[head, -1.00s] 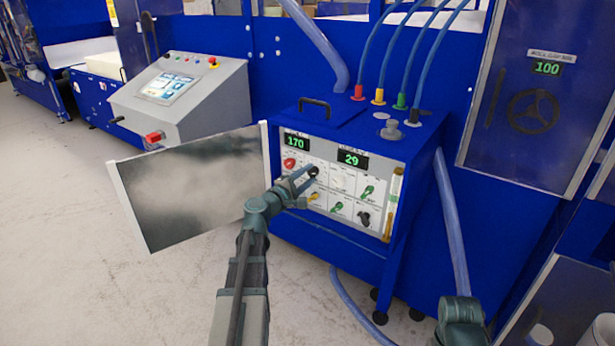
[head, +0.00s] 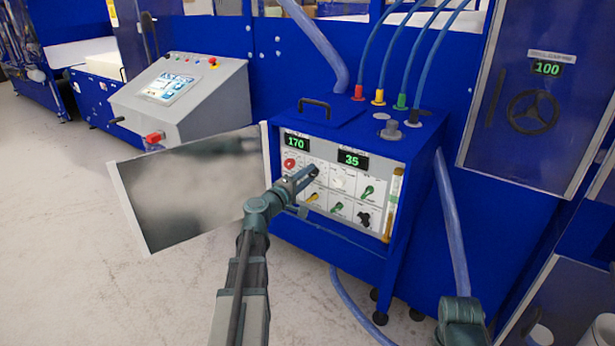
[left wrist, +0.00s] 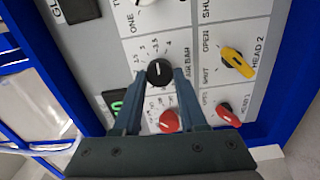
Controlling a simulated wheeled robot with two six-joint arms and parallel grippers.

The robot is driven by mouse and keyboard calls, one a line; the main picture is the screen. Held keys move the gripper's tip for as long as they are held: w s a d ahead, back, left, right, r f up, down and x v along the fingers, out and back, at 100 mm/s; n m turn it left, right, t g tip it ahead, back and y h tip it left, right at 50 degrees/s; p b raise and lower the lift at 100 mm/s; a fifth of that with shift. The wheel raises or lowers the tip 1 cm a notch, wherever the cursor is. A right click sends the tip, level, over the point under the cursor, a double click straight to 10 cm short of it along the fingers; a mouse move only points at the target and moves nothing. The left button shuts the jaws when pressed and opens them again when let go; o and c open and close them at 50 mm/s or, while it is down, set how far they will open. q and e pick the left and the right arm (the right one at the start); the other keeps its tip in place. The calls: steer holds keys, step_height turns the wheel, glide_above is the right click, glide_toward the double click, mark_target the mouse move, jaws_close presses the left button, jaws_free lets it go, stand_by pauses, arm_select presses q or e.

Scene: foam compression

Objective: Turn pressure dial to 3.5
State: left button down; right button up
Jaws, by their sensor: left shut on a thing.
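The pressure dial is a small black knob with a white mark (left wrist: 159,71), set in a printed numbered scale with an air bar label. In the head view it shows at the fingertips (head: 315,170), partly covered. My left gripper (head: 308,175) is shut on this knob; the left wrist view shows one finger on each side of it. The right display (head: 352,160) on the control box (head: 345,205) reads 35 in green; I cannot make out a decimal point.
A red knob (left wrist: 169,121) and a yellow knob (left wrist: 238,63) sit close to the dial. The left display (head: 297,142) reads 170. The box's open door (head: 190,190) stands left of my left arm. Hoses rise from the box top.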

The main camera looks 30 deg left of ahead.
arm_select(q)
steer(key=shift+c, duration=2.2)
jaws_free()
steer(key=shift+s, duration=0.1)
steer(key=s+a, duration=0.1)
steer(key=s, duration=1.2)
steer(key=shift+s, duration=0.35)
steer(key=w+d+f+m+g+h+p, duration=0.1)
steer(key=d+f+m+g+h, duration=0.15)
steer(key=d, duration=0.55)
steer(key=d+f+m+g+h+p, duration=0.2)
steer(key=d+m+g, duration=0.2)
steer(key=d, duration=0.4)
steer(key=w+d+f+m+g+h+p, duration=0.1)
steer(key=d+f+m+g+h, duration=0.15)
steer(key=d, duration=0.65)
steer(key=s+d+f+m+g+y+p, duration=0.2)
steer(key=s+d+m+g+y+p, duration=0.1)
steer(key=s+d+m+g+y, duration=0.1)
steer(key=s+d+f+m+g+y+p, duration=0.2)
steer(key=s+d+m+g+y+p, duration=0.1)
steer(key=s+d+m+g+y, duration=0.2)
steer(key=s+d+m, duration=0.2)
steer(key=s+d, duration=0.2)
steer(key=s, duration=0.2)
steer(key=shift+d+f+y, duration=0.2)
steer(key=shift+f+y, duration=0.1)
steer(key=shift+f, duration=0.05)
